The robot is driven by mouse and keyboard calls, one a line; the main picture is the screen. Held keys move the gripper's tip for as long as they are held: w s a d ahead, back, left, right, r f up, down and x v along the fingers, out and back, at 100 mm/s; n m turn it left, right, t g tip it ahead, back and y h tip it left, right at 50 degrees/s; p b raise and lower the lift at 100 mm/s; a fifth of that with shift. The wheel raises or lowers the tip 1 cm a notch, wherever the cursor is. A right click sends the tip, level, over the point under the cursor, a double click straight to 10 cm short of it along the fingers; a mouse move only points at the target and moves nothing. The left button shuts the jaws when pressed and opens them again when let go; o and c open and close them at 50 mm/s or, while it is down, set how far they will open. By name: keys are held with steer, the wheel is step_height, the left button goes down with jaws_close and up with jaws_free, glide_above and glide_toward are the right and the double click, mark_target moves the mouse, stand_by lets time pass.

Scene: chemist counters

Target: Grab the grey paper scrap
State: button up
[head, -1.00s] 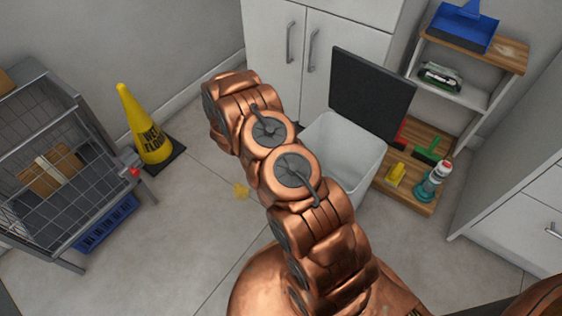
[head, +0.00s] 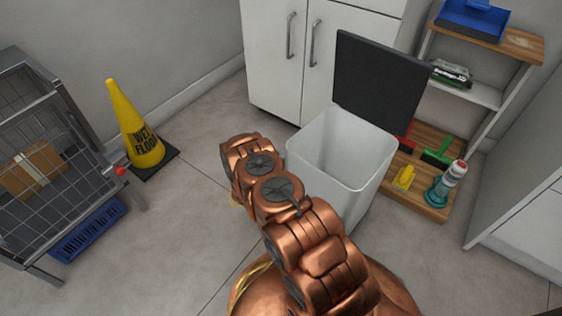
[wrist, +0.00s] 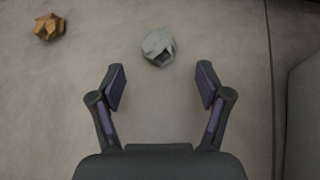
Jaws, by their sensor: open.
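The grey paper scrap (wrist: 158,47) is a crumpled pale ball on the floor in the wrist view, at the upper middle. My gripper (wrist: 160,75) is open and empty, its two fingers apart. The scrap shows beyond the fingertips, roughly centred between them, and nothing touches it. In the head view my copper arm covers the gripper and the grey scrap.
A crumpled orange-brown scrap (wrist: 48,27) lies on the floor to the left. A white bin (head: 340,155) with its dark lid up stands right of my arm. A yellow wet floor cone (head: 135,130) and a wire cart (head: 50,150) stand at left.

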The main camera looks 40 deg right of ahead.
steer(key=shift+w+d+f, duration=0.25)
steer(key=shift+w+d, duration=0.15)
steer(key=shift+d, duration=0.1)
steer(key=b+x, duration=0.3)
steer(key=x, duration=0.1)
steer(key=shift+w+a+b, duration=0.1)
steer(key=shift+a+b, duration=0.05)
steer(key=shift+b, duration=0.25)
steer(key=shift+w+d+f, duration=0.1)
steer(key=shift+w+d, duration=0.2)
steer(key=shift+d, duration=0.15)
steer(key=c, duration=0.8)
